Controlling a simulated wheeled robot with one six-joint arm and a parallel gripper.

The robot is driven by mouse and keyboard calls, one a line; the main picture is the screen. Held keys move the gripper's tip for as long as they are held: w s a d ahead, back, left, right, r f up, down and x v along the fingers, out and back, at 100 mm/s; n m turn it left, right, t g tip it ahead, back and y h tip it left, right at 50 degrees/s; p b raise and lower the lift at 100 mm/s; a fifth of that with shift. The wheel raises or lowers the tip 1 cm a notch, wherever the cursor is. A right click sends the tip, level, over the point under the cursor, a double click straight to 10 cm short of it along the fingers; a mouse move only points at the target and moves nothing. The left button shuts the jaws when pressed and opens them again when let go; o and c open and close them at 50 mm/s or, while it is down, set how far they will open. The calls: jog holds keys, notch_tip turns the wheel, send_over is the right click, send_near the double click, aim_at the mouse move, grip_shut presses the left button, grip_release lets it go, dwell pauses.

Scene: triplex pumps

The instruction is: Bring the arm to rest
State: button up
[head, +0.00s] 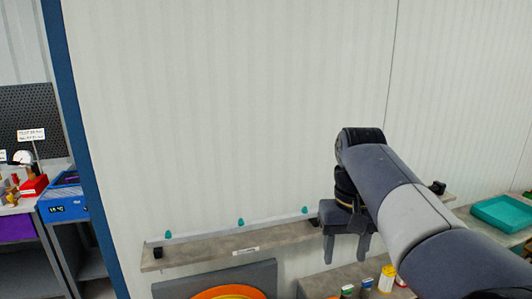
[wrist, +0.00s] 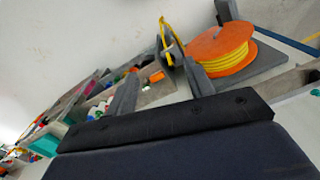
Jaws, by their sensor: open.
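My arm reaches in from the lower right of the head view and bends down at its far end. My gripper (head: 346,250) hangs there with its two dark fingers pointing down and apart, in front of the narrow grey wall shelf. It is open, and I see nothing between the fingers. In the wrist view the two grey fingers of my gripper (wrist: 161,70) stand apart. The right finger overlaps the view of a yellow strand near an orange spool; I cannot tell if they touch.
The orange spool (wrist: 220,48) has yellow line and lies on a grey board. The wall shelf (head: 205,247) has several teal pegs (head: 240,222). A teal tray (head: 502,213) is at the right, small bottles (head: 387,278) below my gripper. A blue bin (head: 62,203) stands left.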

jog(key=shift+s+r, duration=0.35)
jog(key=shift+r, duration=0.2)
